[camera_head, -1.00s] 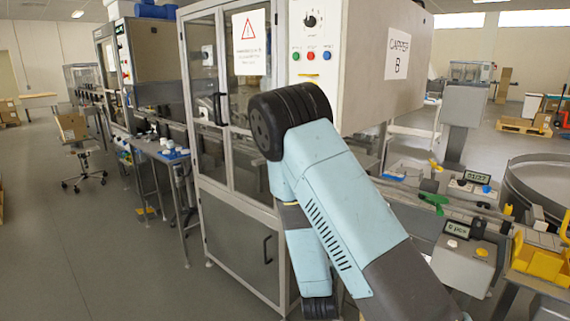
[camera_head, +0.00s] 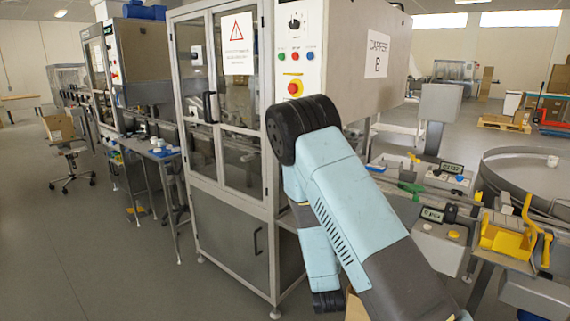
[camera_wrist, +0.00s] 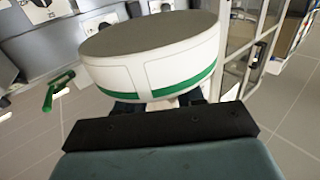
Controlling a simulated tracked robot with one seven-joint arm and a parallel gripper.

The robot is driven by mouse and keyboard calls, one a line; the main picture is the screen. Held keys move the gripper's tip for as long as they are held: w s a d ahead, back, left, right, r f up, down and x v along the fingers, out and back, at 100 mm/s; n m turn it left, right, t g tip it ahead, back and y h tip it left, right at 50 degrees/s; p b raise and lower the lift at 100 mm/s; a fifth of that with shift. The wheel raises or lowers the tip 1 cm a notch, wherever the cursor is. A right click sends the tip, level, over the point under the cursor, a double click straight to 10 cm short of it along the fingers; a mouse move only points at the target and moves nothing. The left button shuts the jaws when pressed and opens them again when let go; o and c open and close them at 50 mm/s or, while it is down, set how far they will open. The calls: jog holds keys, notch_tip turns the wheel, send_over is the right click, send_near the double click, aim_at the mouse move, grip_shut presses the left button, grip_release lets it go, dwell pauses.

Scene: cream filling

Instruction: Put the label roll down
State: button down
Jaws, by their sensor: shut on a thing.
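The label roll (camera_wrist: 155,58) fills the upper middle of the wrist view. It is a wide white disc with a grey-brown top and a green stripe along its lower side. My gripper (camera_wrist: 160,104) is shut on it from the near side, and the roll hides most of the fingers. Floor tiles show below and around the roll, so it is held up in the air. In the head view my arm shows in front of the capper cabinet, but my gripper and the roll cannot be seen there.
The capper cabinet (camera_head: 229,216) stands close ahead. To its right are a conveyor line with small displays and a yellow bin (camera_head: 505,240). A small table (camera_head: 150,148) with caps and a chair (camera_head: 70,160) holding a box stand at the left. The left floor is open.

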jog(key=w+d+f, duration=0.2)
jog(key=d, duration=0.3)
jog(key=w+d+f+y, duration=0.1)
jog(key=w+d+f, duration=0.1)
jog(key=d, duration=0.4)
jog(key=shift+w+d+n, duration=0.15)
jog(key=shift+w+n, duration=0.15)
jog(key=shift+w, duration=0.1)
jog(key=shift+f, duration=0.1)
dwell(0.7)
